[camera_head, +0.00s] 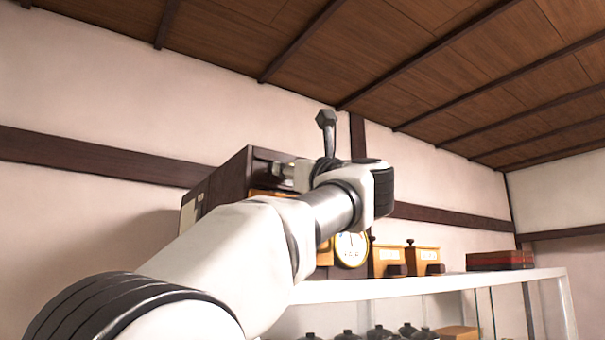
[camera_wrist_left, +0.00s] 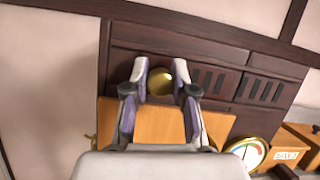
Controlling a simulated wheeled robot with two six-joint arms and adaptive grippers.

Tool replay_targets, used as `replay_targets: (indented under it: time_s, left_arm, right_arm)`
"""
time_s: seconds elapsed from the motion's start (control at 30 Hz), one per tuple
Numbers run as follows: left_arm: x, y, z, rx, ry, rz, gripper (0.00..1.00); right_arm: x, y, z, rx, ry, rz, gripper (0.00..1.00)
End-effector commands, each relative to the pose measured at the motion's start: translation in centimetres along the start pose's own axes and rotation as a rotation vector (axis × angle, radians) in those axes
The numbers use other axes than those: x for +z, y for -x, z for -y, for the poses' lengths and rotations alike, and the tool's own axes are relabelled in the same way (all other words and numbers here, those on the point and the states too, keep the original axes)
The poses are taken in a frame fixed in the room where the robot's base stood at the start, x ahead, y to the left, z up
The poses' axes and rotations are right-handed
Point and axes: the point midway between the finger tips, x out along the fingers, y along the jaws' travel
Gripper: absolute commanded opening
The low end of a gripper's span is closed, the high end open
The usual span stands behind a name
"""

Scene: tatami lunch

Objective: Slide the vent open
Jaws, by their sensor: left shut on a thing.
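The vent is a dark wood panel with slots (camera_wrist_left: 260,91) on the front of a dark wooden cabinet (camera_head: 222,188). A round brass knob (camera_wrist_left: 160,81) sits on the panel, left of the visible slots. My left gripper (camera_wrist_left: 161,76) is shut on this knob, with one finger on each side. In the head view my left gripper (camera_head: 287,173) is up against the cabinet's front, and my arm hides most of that front and the knob. My right gripper is not in view.
An orange wood panel (camera_wrist_left: 157,119) lies below the vent, with a round dial (camera_head: 351,249) to its right. Small wooden boxes (camera_head: 424,256) and a dark red box (camera_head: 499,260) stand along the white shelf (camera_head: 452,281). Lidded dark pots (camera_head: 379,333) stand below it.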

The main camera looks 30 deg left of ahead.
Motion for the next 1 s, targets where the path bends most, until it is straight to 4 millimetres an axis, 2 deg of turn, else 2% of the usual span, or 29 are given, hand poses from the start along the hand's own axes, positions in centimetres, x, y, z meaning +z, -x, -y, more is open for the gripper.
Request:
replay_targets:
  time_s: [0.03, 0.33, 0.37, 0.4, 0.43, 1.0]
  left_arm:
    - [0.12, -0.21, -0.86, 0.021, 0.008, -0.003, 0.0]
    - [0.15, -0.25, -0.83, 0.02, 0.007, -0.004, 0.0]
    - [0.15, -0.26, -0.84, 0.02, 0.007, -0.004, 0.32]
    - [0.15, -0.26, -0.84, 0.021, 0.007, -0.004, 0.47]
    - [0.15, -0.25, -0.83, 0.02, 0.007, -0.004, 0.52]
    - [0.3, -0.2, -0.68, 0.017, 0.006, -0.001, 0.52]
  right_arm:
    - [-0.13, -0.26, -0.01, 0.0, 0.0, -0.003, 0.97]
    - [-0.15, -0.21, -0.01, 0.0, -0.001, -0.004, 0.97]
    - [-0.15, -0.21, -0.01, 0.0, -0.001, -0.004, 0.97]
    - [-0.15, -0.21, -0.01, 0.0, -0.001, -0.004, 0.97]
    - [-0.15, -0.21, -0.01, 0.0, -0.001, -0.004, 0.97]
    - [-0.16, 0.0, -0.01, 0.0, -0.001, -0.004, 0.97]
